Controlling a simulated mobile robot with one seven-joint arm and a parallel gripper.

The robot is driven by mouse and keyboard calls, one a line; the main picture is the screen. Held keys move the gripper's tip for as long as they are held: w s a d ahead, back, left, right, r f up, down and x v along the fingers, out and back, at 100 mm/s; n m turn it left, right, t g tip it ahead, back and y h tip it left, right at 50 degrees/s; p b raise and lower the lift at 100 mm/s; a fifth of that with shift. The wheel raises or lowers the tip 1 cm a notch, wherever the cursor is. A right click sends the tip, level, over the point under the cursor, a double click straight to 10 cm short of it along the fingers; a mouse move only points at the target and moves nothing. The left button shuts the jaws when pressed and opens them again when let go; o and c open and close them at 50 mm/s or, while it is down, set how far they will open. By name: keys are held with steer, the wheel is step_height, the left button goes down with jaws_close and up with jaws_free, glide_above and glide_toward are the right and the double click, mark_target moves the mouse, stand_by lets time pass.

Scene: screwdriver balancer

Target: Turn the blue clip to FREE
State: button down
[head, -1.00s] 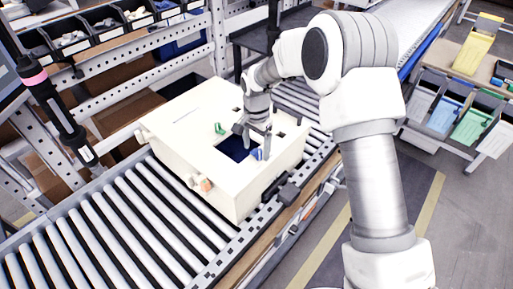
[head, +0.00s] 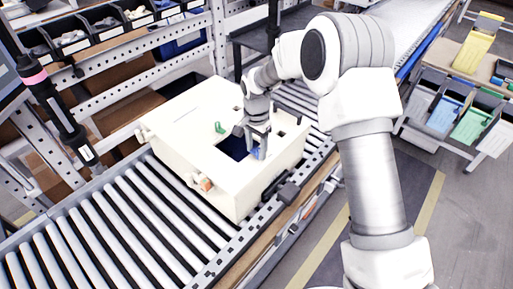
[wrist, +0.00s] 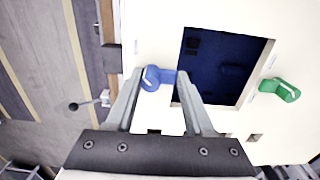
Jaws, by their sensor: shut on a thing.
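The blue clip (wrist: 152,79) sits on the cream top of the large housing, at the edge of a square opening (wrist: 213,65) with a dark blue inside. In the wrist view its round end is at the left and its arm points right, toward the opening. My gripper (wrist: 157,74) is shut on the clip, one finger on each side. In the head view my gripper (head: 256,149) points down at the near right edge of the opening and hides most of the clip. Any FREE marking is too small to read.
A green clip (wrist: 284,91) sits across the opening; it also shows in the head view (head: 219,127). The cream housing (head: 188,121) rests on a roller conveyor (head: 135,225). An orange-tipped fitting (head: 206,185) sticks out of its near side.

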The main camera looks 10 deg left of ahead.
steer(key=shift+n, duration=0.3)
steer(key=n+b, duration=0.2)
steer(key=n, duration=0.1)
steer(key=shift+s+a+n, duration=0.1)
steer(key=shift+s+n, duration=0.05)
steer(key=shift+n, duration=0.15)
steer(key=n, duration=0.2)
steer(key=n+b, duration=0.1)
steer(key=n, duration=0.1)
steer(key=shift+s+n, duration=0.2)
steer(key=shift+n, duration=0.1)
steer(key=n, duration=0.4)
steer(key=shift+s+n+b, duration=0.2)
steer(key=shift+n+b, duration=0.1)
steer(key=shift+s+d+n, duration=0.1)
steer(key=shift+d+n, duration=0.05)
steer(key=shift+n, duration=0.95)
steer(key=shift+d+n, duration=0.1)
steer(key=shift+n, duration=1)
steer(key=shift+c, duration=1.4)
jaws_free()
